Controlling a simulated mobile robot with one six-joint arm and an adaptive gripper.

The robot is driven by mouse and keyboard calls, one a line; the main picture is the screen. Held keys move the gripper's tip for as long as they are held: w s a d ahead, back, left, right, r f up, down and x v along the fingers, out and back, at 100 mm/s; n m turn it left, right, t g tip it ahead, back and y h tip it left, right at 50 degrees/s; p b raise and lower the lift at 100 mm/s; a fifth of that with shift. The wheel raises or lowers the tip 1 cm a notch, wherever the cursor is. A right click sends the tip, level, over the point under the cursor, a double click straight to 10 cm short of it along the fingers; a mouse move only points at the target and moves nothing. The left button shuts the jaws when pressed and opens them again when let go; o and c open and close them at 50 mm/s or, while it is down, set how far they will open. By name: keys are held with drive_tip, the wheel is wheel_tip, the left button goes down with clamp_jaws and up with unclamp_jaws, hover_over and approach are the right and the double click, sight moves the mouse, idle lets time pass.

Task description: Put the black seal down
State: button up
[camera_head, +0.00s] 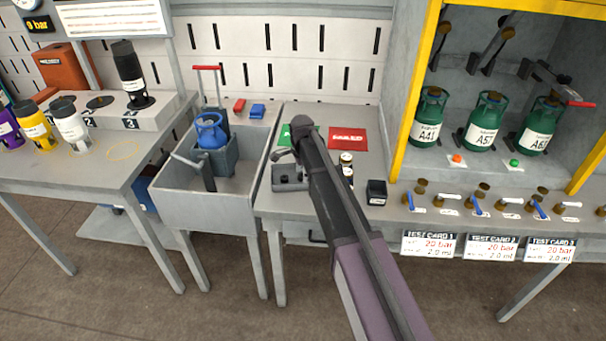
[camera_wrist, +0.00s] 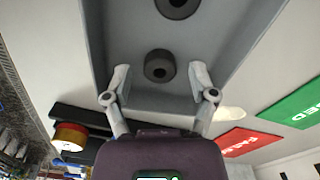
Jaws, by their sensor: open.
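In the wrist view a black seal (camera_wrist: 160,66), a thick ring with a centre hole, rests in a grey tray. A second black ring (camera_wrist: 178,5) lies farther along the same grey tray (camera_wrist: 108,40), partly cut off by the frame's top edge. My gripper (camera_wrist: 160,74) is open, its two fingers apart on either side of the nearer seal; I cannot tell whether they touch it. In the head view the tray (camera_head: 290,186) sits on the middle bench, and my gripper (camera_head: 285,156) is above it, partly hidden by my arm.
A green card (camera_head: 297,134) and a red FAILED card (camera_head: 348,138) lie behind the tray. A small black box (camera_head: 376,192) stands to the right. A sink (camera_head: 175,195) holding a blue cylinder (camera_head: 210,132) is left. Green cylinders (camera_head: 486,122) stand in the yellow-framed cabinet.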

wheel_tip(320, 180, up, 12)
drive_tip(key=p, duration=1.1)
drive_tip(key=shift+p, duration=0.3)
idle(0.6)
drive_tip(key=s+d+n, duration=1.3)
drive_tip(key=s+d, duration=1)
drive_tip(key=s, duration=0.3)
drive_tip(key=shift+d, duration=0.2)
drive_tip(key=shift+r, duration=0.1)
